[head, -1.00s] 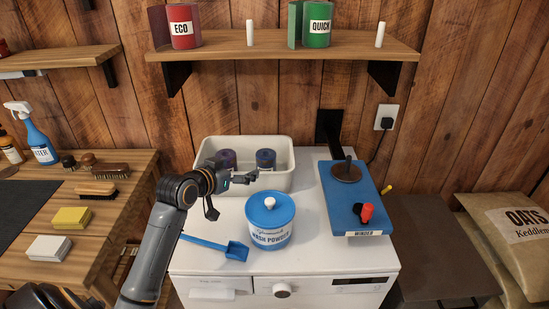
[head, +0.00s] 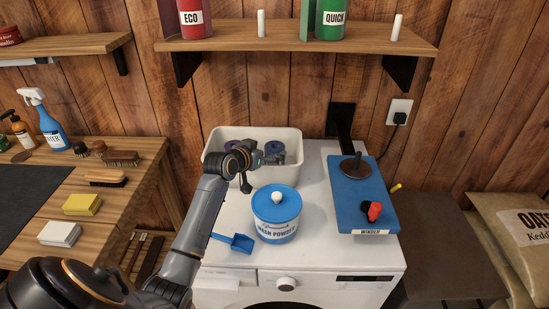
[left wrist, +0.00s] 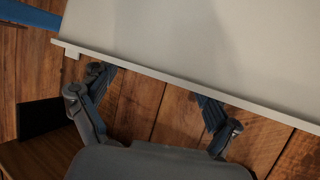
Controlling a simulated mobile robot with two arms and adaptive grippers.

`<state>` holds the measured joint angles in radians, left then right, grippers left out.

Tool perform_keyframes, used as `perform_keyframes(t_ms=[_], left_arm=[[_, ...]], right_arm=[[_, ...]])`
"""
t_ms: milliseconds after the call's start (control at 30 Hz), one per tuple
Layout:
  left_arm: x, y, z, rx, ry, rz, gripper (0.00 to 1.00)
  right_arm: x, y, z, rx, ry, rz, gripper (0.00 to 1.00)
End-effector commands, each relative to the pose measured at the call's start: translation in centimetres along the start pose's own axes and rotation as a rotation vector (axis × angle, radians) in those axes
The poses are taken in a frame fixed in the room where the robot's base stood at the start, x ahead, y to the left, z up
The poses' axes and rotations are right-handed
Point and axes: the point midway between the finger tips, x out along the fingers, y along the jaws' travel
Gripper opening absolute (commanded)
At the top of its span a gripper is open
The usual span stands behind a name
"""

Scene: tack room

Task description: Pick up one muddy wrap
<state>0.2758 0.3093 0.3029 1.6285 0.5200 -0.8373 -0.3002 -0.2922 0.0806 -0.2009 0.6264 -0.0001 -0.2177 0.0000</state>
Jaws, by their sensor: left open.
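Two dark rolled wraps lie in the white tub (head: 212,172) on top of the white machine. The purplish one (head: 232,144) is at the left, partly hidden by my left arm. The bluish one (head: 274,146) is at the right. Mud on them is too small to tell. My left gripper (head: 276,159) is at the tub, just in front of the bluish wrap in the head view, and hides its lower part. Its fingers are spread and empty in the left wrist view (left wrist: 154,86), where no wrap shows. My right gripper is out of view.
A blue-lidded wash powder tub (head: 276,218) and a blue scoop (head: 234,242) stand close in front of the tub. A blue winder board (head: 352,205) is at the right. A shelf (head: 300,46) hangs above. A bench (head: 100,220) with brushes is at the left.

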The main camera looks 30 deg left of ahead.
Motion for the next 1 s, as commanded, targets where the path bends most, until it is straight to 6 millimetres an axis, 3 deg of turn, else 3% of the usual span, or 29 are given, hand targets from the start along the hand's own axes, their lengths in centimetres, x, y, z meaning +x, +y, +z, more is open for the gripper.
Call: perform_keyframes(t_ms=[300,633,1000], left_arm=[[3.5,-0.3,0.0,-0.001,-0.001,0.0,0.88],[3.9,-0.3,0.1,-0.001,0.0,-0.001,0.86],[3.9,-0.3,0.1,-0.001,-0.001,0.0,0.11]], right_arm=[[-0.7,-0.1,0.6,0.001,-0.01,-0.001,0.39],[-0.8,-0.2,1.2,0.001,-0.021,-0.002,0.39],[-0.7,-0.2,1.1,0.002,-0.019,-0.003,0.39]])
